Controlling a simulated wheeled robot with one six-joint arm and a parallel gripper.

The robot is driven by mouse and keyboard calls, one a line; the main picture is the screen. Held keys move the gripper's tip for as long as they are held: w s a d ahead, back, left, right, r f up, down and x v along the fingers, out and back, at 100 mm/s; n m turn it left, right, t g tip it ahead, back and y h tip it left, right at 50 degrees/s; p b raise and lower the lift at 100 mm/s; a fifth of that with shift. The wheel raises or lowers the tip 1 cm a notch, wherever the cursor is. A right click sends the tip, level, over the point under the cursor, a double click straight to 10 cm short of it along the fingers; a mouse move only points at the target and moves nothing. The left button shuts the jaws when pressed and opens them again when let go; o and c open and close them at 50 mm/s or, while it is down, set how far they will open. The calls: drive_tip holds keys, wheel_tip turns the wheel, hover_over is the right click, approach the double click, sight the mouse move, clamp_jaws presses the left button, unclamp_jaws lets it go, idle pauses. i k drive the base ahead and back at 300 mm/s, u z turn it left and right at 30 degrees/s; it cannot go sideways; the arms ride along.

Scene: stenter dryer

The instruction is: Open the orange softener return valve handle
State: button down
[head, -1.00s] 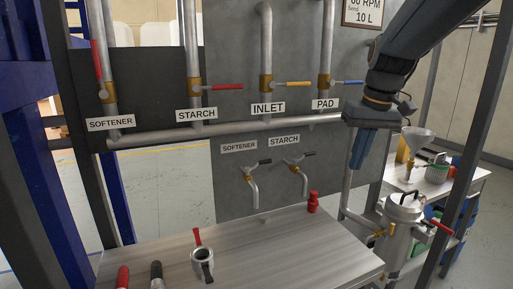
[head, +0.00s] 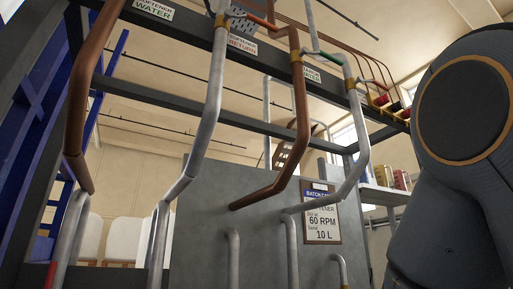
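The orange handle (head: 262,21) shows near the top of the head view, just above a white sign with red lettering that reads "RETURN" (head: 243,46). It slants down to the right towards the top of a copper pipe (head: 301,100) with a brass fitting (head: 295,56). Whether the valve is open or shut I cannot tell. My gripper is out of view; only a large dark link of my arm fills the right side, apart from the handle in the picture.
A green handle (head: 325,56) with its own sign (head: 311,74) is right of the orange one. A "WATER" sign (head: 153,10) hangs at upper left. Steel pipes (head: 212,110), dark beams and a grey panel (head: 260,240) with a batch card (head: 321,215) stand below. Shelf goods (head: 385,177) show at right.

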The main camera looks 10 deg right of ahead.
sight(229, 14)
drive_tip(key=u, duration=0.6)
drive_tip(key=k, duration=0.95)
drive_tip(key=u, duration=0.15)
